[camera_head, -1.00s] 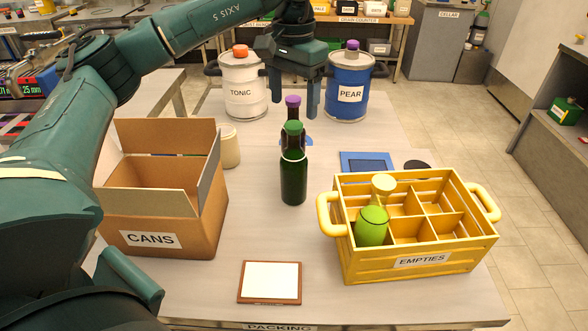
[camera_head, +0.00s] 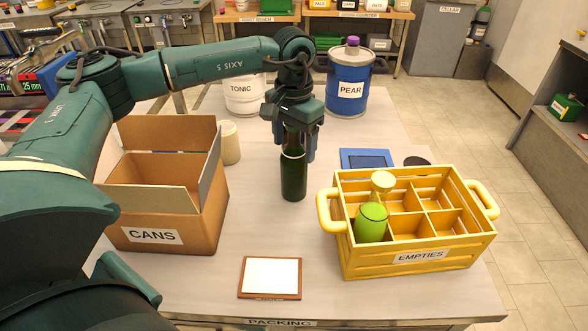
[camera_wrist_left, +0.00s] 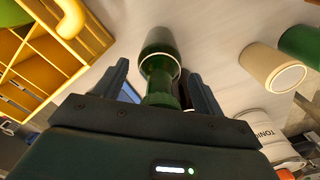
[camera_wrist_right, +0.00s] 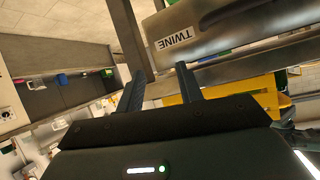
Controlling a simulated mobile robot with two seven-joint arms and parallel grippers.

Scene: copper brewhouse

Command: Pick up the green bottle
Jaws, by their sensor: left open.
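The dark green bottle (camera_head: 293,178) stands upright on the packing table between the CANS box and the yellow crate. My left gripper (camera_head: 295,148) points down over it, open, with its fingers on either side of the neck. The left wrist view shows the green bottle (camera_wrist_left: 160,45) between the open fingers (camera_wrist_left: 160,78), with gaps beside the neck. The bottle's cap is hidden in the head view. A dark brown bottle (camera_wrist_left: 186,97) stands close by, largely hidden. My right gripper (camera_wrist_right: 160,70) is open and empty, away from the table.
The yellow EMPTIES crate (camera_head: 420,268) at right holds a lighter green bottle (camera_head: 371,222). The open CANS box (camera_head: 170,210) is at left, a cream jar (camera_head: 230,143) behind it. TONIC (camera_head: 243,95) and PEAR (camera_head: 347,90) drums stand behind. A framed white panel (camera_head: 270,277) lies in front.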

